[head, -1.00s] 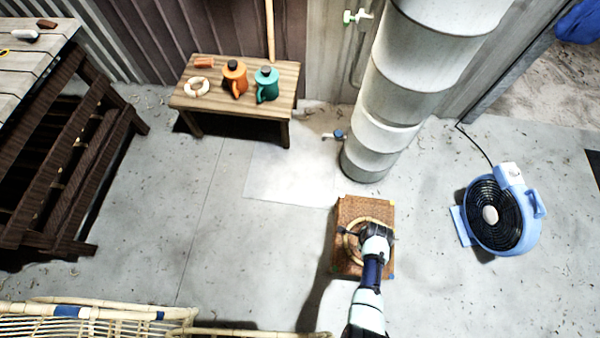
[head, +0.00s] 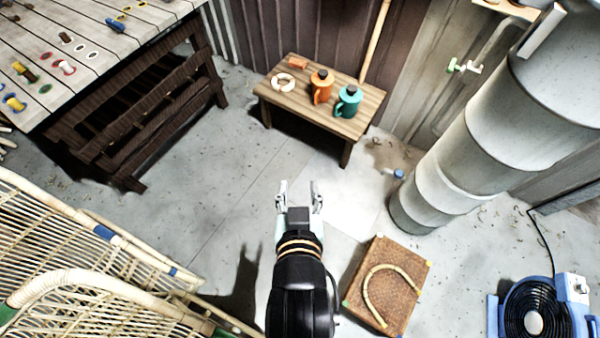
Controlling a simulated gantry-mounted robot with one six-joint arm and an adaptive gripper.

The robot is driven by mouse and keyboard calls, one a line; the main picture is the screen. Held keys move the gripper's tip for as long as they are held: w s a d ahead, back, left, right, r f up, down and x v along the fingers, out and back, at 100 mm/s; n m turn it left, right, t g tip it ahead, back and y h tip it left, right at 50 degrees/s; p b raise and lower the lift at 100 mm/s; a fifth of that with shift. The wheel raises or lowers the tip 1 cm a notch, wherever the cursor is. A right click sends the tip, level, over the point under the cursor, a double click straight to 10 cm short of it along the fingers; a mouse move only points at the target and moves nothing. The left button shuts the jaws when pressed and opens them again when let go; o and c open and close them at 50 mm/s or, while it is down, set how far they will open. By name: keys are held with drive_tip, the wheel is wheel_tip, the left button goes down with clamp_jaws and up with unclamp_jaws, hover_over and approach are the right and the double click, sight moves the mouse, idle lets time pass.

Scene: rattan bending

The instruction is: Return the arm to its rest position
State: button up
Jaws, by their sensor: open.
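My gripper (head: 299,190) is open and empty in the middle of the head view, with its two fingers pointing toward the back. It is above the grey floor, left of the woven box and in front of the low wooden table. A bent rattan piece (head: 386,271), curved like a U, lies on top of the brown woven box (head: 402,312). The gripper is apart from both.
A large metal duct (head: 495,105) and a blue fan (head: 540,305) are right. Rattan furniture (head: 90,265) and a workbench (head: 95,50) are left.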

wheel_tip(320, 180, up, 47)
drive_tip(key=p, duration=4.7)
drive_tip(key=shift+d+r, duration=0.15)
drive_tip(key=o, duration=0.3)
drive_tip(key=shift+f, duration=0.35)
drive_tip(key=o, duration=0.7)
drive_tip(key=shift+o, duration=0.2)
drive_tip(key=w+d+f+n+g+h+b, duration=0.15)
drive_tip(key=d+f+b, duration=0.5)
drive_tip(key=f, duration=0.65)
drive_tip(key=w+d+f+n+g+b, duration=0.1)
drive_tip(key=d+f+n+g+b, duration=0.15)
drive_tip(key=d+f+b, duration=0.8)
drive_tip(key=w+d+f+n+g+h+b, duration=0.15)
drive_tip(key=f+b, duration=0.35)
drive_tip(key=f, duration=1.2)
drive_tip(key=s+d+f+n+g+y+b, duration=0.15)
drive_tip(key=s+d+f+b, duration=0.45)
drive_tip(key=f, duration=0.8)
drive_tip(key=s+d+f+n+g+y+b, duration=0.1)
drive_tip(key=s+d+f+n+g+b, duration=0.2)
drive_tip(key=s+d+f+b, duration=0.7)
drive_tip(key=s+f+n+g+y+b, duration=0.1)
drive_tip(key=s+f+n+g+b, duration=0.2)
drive_tip(key=f, duration=1.4)
wheel_tip(320, 180, down, 10)
drive_tip(key=w+m+b, duration=0.1)
drive_tip(key=b, duration=1.1)
drive_tip(key=shift+r+m, duration=0.25)
drive_tip(key=shift+m, duration=0.05)
